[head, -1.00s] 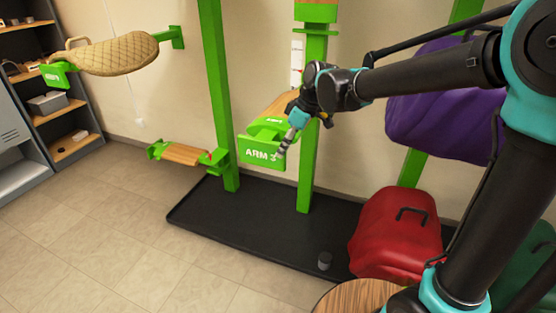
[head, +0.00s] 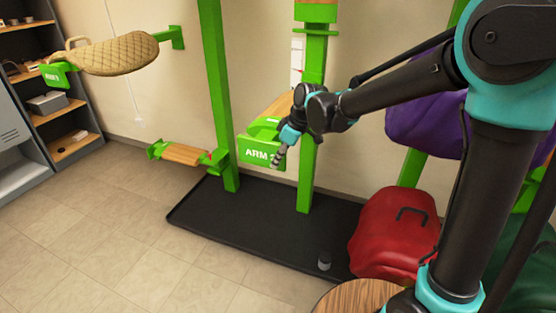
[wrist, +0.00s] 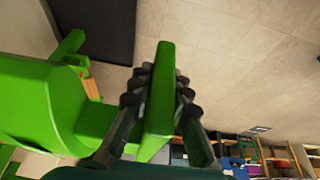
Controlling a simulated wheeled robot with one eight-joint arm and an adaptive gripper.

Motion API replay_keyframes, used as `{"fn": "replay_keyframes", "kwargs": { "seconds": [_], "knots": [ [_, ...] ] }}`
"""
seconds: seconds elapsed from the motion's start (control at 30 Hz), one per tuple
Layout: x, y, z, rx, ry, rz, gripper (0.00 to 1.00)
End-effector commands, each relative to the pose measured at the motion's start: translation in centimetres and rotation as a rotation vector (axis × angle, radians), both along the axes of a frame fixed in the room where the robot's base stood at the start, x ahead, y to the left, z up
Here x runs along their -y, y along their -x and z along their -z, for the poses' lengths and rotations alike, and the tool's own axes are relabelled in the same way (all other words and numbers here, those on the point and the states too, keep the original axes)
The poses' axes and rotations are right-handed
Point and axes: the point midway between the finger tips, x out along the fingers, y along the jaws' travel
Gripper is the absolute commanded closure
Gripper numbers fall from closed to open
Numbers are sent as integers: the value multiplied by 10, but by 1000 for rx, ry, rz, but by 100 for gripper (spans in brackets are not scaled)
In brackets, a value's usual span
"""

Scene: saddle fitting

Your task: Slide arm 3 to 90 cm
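Arm 3 (head: 256,151) is a green bracket with a front plate lettered "ARM 3", on the green post (head: 306,180) in the middle of the head view. Its digit is now partly covered by my gripper (head: 277,158), at the plate's right end. In the wrist view the plate (wrist: 158,105) stands between the two dark fingers of my gripper (wrist: 165,85). A finger lies close against each side, with no clear gap. A white scale strip (head: 297,60) is beside the post above arm 3; its figures are too small to read.
A quilted saddle pad (head: 118,54) hangs on another green arm at left. A lower green arm (head: 183,154) is left of arm 3. A red bag (head: 394,235) and purple bag (head: 425,120) are at right.

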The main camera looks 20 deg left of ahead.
Motion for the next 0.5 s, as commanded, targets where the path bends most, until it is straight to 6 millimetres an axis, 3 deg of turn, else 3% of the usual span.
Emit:
{"fn": "replay_keyframes", "kwargs": {
  "seconds": [0.1,0.5],
  "knots": [
    [0,0,0,0,0,0,100],
    [0,0,5,0,0,0,100]
  ]
}}
